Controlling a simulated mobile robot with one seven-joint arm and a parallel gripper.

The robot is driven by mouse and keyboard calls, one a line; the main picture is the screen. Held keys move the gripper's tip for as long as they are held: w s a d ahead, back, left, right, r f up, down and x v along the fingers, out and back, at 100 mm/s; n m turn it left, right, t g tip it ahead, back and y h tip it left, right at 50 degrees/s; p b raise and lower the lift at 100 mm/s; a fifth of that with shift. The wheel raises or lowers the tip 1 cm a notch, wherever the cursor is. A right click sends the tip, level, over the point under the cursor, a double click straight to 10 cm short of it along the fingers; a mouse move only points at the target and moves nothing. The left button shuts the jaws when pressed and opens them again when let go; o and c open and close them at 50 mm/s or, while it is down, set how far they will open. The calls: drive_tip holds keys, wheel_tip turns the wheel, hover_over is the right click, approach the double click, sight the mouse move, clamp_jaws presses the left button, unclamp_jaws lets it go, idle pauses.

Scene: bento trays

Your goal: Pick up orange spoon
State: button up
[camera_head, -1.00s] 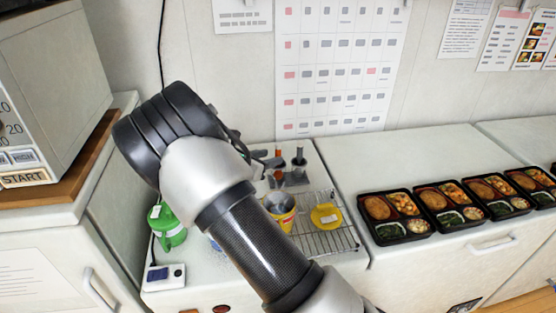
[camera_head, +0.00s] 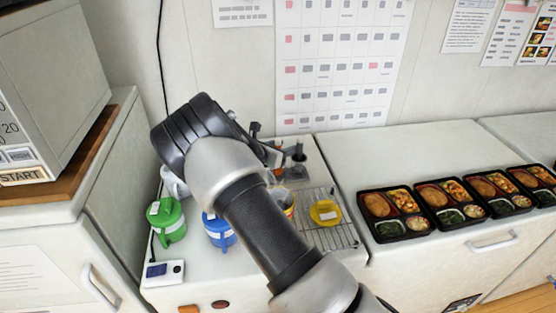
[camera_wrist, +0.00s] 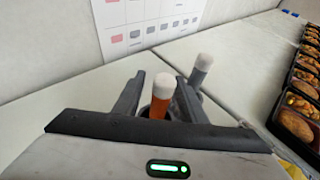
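The orange spoon (camera_wrist: 159,104) shows in the wrist view as an upright orange handle with a white end. It stands between the two fingers of my gripper (camera_wrist: 158,92), which is open, with gaps seen on both sides of the handle. A grey utensil (camera_wrist: 199,74) with a white end stands just behind it to the right. In the head view my arm hides most of my gripper and the spoon; the grey utensil (camera_head: 299,152) stands in a holder at the back of the counter. The spoon's lower end is hidden.
A green lidded cup (camera_head: 167,222) and a blue one (camera_head: 219,232) stand left of my arm. A yellow lid (camera_head: 325,212) lies on a wire rack (camera_head: 345,236). Several bento trays (camera_head: 383,237) line the right counter, whose back part is clear.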

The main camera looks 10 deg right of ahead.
clamp_jaws()
